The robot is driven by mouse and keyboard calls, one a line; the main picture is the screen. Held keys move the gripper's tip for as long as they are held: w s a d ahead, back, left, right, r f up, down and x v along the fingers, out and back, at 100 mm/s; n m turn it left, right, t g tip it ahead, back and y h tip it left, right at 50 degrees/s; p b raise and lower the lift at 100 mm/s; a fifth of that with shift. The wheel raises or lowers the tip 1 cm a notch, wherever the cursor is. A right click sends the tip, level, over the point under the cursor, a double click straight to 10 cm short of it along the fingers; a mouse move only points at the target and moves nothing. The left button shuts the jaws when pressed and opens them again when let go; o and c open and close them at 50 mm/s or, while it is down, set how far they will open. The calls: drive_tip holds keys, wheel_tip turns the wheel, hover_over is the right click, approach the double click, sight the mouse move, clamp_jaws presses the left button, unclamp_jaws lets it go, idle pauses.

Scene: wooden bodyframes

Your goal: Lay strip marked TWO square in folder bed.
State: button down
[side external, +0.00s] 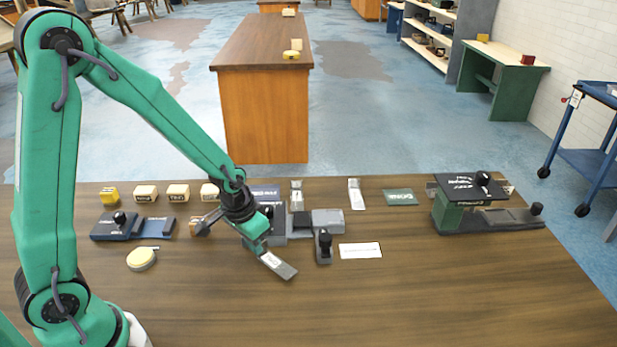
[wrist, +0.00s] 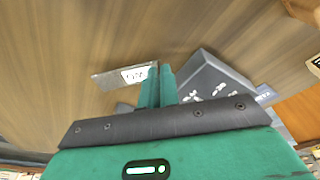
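My gripper (side external: 262,246) points down and to the right above the front middle of the table. A grey metal strip (side external: 280,266) with a white label juts from its fingertips. In the wrist view the two green fingers (wrist: 160,85) are close together, and the strip (wrist: 108,80) reaches out to the left from them. The label lettering is too small to read surely. The grey folder (side external: 328,218), with a black-knobbed lever (side external: 324,247), stands just behind and right of the gripper. Its bed is partly hidden by my arm. The strip is apart from it.
A white card (side external: 360,250) lies right of the folder. A green lever machine (side external: 447,211) stands at right. The front table is clear.

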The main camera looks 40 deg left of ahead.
drive_tip(key=shift+f, duration=0.55)
drive_tip(key=shift+f, duration=0.15)
drive_tip(key=c, duration=1.6)
unclamp_jaws()
drive_tip(key=shift+c, duration=0.2)
wheel_tip(320, 180, up, 12)
drive_tip(key=s, duration=0.2)
drive_tip(key=shift+s, duration=0.15)
